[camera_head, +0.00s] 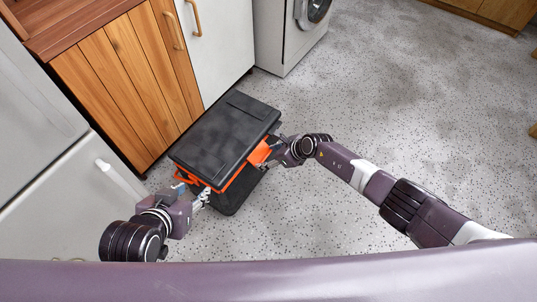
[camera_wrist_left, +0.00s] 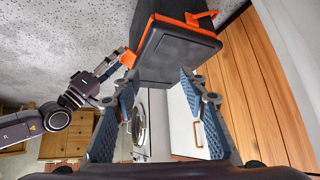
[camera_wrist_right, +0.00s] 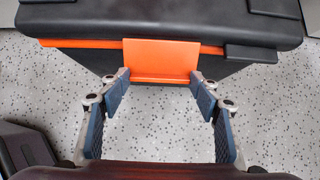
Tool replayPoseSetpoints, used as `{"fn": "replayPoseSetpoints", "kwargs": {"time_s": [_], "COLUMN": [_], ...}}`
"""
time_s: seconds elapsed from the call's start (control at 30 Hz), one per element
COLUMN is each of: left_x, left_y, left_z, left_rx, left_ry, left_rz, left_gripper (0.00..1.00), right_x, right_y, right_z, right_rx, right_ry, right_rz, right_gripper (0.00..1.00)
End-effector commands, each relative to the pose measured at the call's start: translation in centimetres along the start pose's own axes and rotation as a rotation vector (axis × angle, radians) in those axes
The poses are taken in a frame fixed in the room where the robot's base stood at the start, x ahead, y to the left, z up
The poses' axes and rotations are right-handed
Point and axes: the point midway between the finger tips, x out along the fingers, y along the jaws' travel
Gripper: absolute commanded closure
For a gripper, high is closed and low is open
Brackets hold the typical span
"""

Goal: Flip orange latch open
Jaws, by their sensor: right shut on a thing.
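A black toolbox (camera_head: 222,132) with orange trim stands on the floor, its lid down. The orange latch (camera_head: 260,153) is on its right side. In the right wrist view the latch (camera_wrist_right: 160,60) hangs as a wide flap below the lid's edge. My right gripper (camera_head: 284,150) is shut on the latch, one fingertip at each lower side edge in the right wrist view (camera_wrist_right: 160,75). My left gripper (camera_head: 203,197) is at the toolbox's near end. Its fingers are wide apart and empty in the left wrist view (camera_wrist_left: 157,80), with the lid beyond them.
A wooden cabinet (camera_head: 118,85) and white cabinet doors (camera_head: 222,45) stand close along the toolbox's left and back side. A washing machine (camera_head: 290,35) stands at the back. The speckled floor (camera_head: 400,110) to the right is clear.

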Motion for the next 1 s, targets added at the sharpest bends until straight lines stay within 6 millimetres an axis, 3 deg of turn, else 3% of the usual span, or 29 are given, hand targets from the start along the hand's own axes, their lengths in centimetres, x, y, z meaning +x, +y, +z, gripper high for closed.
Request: {"fn": "replayPoseSetpoints", "kwargs": {"time_s": [0.43,1.0], "left_x": [-4.2,-5.1], "left_y": [-1.1,-1.1], "left_z": [10.0,9.2], "left_rx": [-0.013,-0.013], "left_ry": [-0.422,-0.426], "left_rz": [-0.022,-0.022], "left_gripper": [0.6,0.6], "right_x": [-0.6,-1.1], "right_y": [-0.1,0.0], "right_z": [0.7,1.4], "right_rx": [-0.001,-0.001], "right_ry": [0.107,0.267], "right_rz": [-0.001,-0.001], "right_gripper": [0.67,0.67]}}
